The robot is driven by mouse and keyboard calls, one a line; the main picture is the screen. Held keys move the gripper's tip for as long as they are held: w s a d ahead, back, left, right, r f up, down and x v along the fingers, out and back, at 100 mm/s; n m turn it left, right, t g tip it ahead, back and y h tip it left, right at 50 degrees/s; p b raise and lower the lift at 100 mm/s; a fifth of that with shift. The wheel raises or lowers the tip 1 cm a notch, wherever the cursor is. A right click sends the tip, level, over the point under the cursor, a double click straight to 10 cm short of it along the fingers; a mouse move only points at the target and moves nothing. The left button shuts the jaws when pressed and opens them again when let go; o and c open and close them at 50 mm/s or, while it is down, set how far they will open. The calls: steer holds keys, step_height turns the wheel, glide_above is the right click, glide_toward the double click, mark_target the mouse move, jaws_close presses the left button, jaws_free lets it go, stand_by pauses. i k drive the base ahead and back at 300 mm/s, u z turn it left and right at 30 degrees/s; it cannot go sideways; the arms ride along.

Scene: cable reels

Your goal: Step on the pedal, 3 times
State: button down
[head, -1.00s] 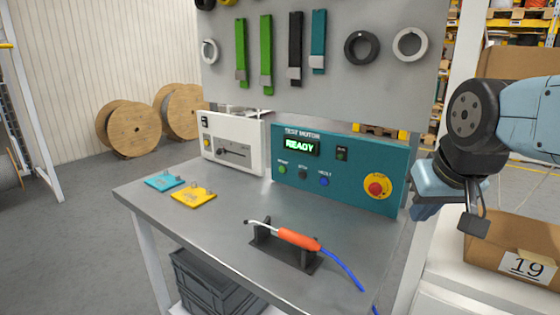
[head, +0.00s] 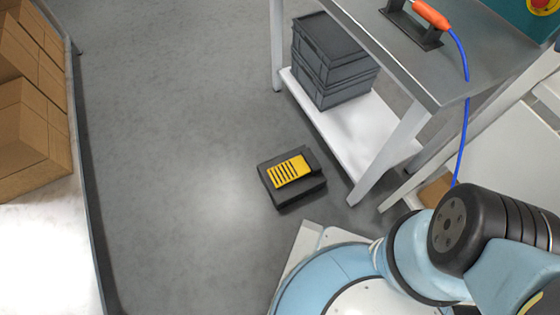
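The pedal (head: 291,172) is a black foot pedal with a yellow, dark-striped tread. In the head view it lies on the grey floor, left of the workbench's near leg and just beyond my base. Nothing covers it and nothing touches it from above. My arm's blue and black links show at the lower right. My gripper is outside the view, so its opening cannot be seen.
The workbench (head: 440,75) stands at the upper right, with grey crates (head: 333,60) on its lower shelf. An orange tool (head: 431,14) with a blue cable rests on top. Cardboard boxes (head: 30,140) stand at the left. Open floor (head: 170,130) lies between.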

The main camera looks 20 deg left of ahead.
mark_target(282, 174)
steer(key=u, duration=0.4)
steer(key=k, duration=0.9)
steer(key=u, duration=0.4)
steer(key=i, duration=1.05)
steer(key=u, duration=0.35)
